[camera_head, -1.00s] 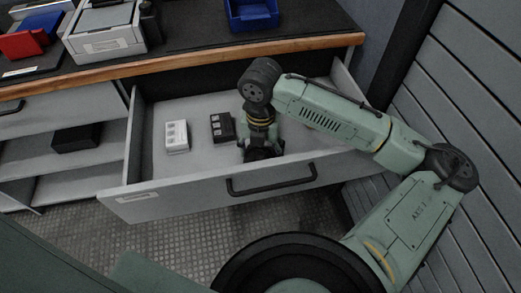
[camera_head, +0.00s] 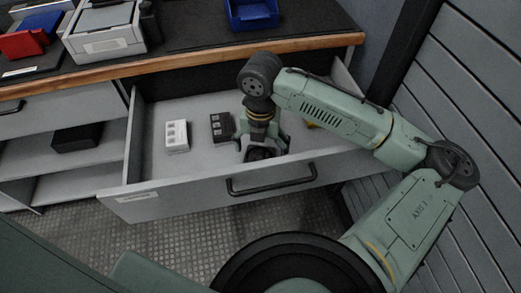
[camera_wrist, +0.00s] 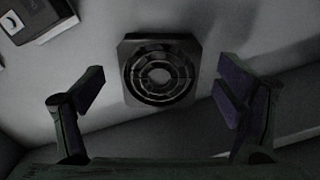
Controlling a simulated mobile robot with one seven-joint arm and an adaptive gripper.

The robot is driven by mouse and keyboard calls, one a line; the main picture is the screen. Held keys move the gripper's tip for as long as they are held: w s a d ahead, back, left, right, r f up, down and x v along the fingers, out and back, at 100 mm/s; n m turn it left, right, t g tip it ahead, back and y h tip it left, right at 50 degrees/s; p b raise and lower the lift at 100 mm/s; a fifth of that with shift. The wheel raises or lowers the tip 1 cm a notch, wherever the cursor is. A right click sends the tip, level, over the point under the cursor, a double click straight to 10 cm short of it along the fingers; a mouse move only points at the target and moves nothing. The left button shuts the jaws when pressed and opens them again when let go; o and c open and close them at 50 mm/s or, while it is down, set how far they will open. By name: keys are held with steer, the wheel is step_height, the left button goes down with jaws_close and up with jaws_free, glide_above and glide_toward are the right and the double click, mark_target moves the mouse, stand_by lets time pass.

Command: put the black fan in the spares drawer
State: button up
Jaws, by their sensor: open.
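The black fan (camera_wrist: 160,72) is a square frame with a round ringed grille. In the wrist view it lies on the pale floor of the spares drawer (camera_wrist: 200,18), between my two fingers with a gap on each side. In the head view the fan (camera_head: 262,154) shows as a dark patch under my gripper, partly hidden. My gripper (camera_wrist: 162,92) is open, its dark fingers spread apart. In the head view my gripper (camera_head: 263,146) points down inside the pulled-out drawer (camera_head: 200,179), near its front wall.
A white block (camera_head: 176,136) and a black block (camera_head: 221,127) lie in the drawer left of my gripper. The worktop above holds a blue bin (camera_head: 252,15) and a grey box (camera_head: 104,34).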

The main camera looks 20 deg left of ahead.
mark_target(261, 154)
step_height(261, 154, up, 11)
steer(key=shift+f, duration=0.15)
stand_by(1.3)
